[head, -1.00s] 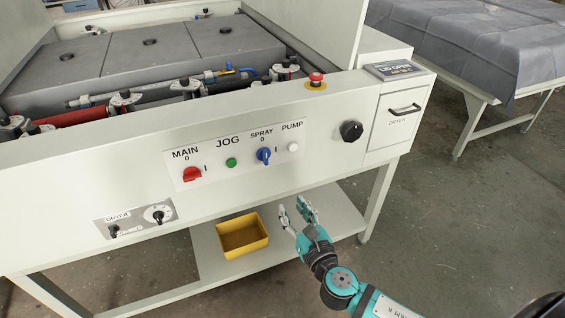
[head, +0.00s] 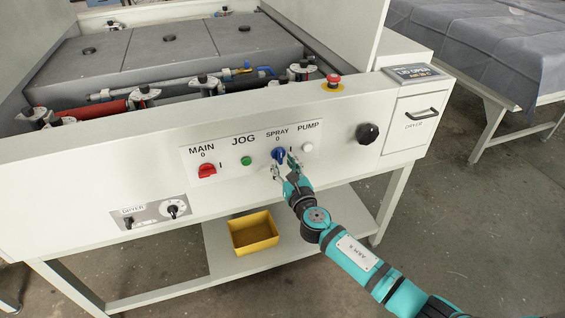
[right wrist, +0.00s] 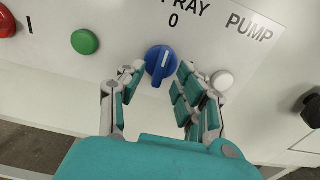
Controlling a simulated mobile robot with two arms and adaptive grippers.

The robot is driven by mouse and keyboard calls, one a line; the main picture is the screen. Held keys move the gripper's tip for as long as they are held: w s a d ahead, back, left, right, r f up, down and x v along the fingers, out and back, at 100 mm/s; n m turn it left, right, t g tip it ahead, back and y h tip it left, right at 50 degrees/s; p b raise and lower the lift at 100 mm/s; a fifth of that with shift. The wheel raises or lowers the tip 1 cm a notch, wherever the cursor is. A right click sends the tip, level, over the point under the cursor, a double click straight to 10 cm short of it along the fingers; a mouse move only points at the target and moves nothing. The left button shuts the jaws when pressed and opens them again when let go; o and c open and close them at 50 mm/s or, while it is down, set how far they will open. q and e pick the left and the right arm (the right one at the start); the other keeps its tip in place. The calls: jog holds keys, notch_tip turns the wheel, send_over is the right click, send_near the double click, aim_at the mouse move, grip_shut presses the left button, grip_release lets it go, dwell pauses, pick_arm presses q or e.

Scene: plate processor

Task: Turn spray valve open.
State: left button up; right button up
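The spray switch is a blue round knob (head: 279,155) under the label SPRAY with 0 above it and I to its right, on the white front panel. It shows larger in the right wrist view (right wrist: 160,60), with a ridge across its face running nearly upright, toward the 0. My right gripper (head: 284,166) is at the knob. In the right wrist view my right gripper (right wrist: 159,74) is open, with one finger on each side of the knob. I cannot tell if the fingers touch it. A blue-handled pipe valve (head: 247,68) sits inside the machine. My left gripper is out of view.
Close by on the panel are the green JOG button (head: 246,161), the white PUMP button (head: 308,147) and the red MAIN switch (head: 207,170). A black knob (head: 367,133) and an emergency stop (head: 333,81) are to the right. A yellow bin (head: 253,233) stands on the lower shelf.

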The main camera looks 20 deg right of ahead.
jog(key=shift+w, duration=0.55)
grip_shut()
